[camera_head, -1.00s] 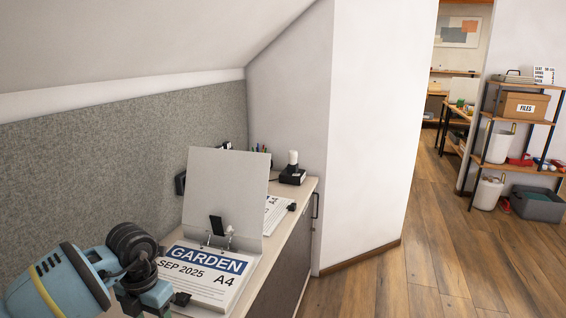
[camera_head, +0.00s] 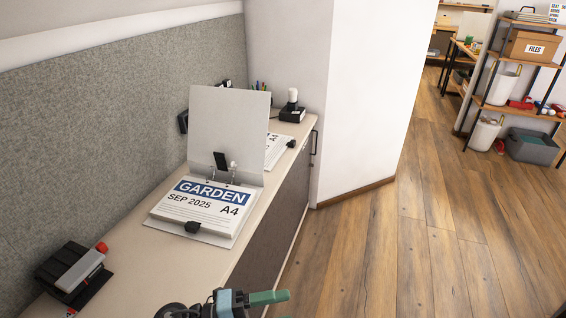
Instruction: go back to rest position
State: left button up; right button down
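A blue and black part of my arm shows at the bottom edge, with a green bar (camera_head: 265,298) pointing right from it. I take it to be my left gripper (camera_head: 232,299); its fingers are not clear, so I cannot tell whether it is open or shut. It is in front of the desk's near edge, apart from the binder. My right gripper is not in view. An open grey binder (camera_head: 228,125) with a paper stack (camera_head: 205,206) marked "GARDEN SEP 2025 A4" lies on the desk.
The desk (camera_head: 135,257) runs along a grey felt panel (camera_head: 100,130). A black and grey device (camera_head: 75,272) with a red part sits at the left. Wooden floor (camera_head: 400,250) is clear at right; shelves (camera_head: 520,75) stand beyond.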

pick_arm(q)
jog(key=s+a+f+n+t+y+p, duration=0.1)
jog(key=s+a+f+n+t+y, duration=0.4)
jog(key=n, duration=0.7)
jog(key=s+a+f+n+t+y+p, duration=0.15)
jog(key=a+f+n+t+y, duration=0.25)
jog(key=a+n+t+y, duration=0.5)
jog(key=s+a+f+n+g+y, duration=0.1)
jog(key=s+f+n+g, duration=0.3)
jog(key=s, duration=0.4)
jog(key=s+a+f+n+g+y, duration=0.1)
jog(key=s+a+f+n+g, duration=0.3)
jog(key=s, duration=0.4)
jog(key=shift+s+f+p, duration=0.15)
jog(key=shift+f+p, duration=0.3)
jog(key=shift+f, duration=0.05)
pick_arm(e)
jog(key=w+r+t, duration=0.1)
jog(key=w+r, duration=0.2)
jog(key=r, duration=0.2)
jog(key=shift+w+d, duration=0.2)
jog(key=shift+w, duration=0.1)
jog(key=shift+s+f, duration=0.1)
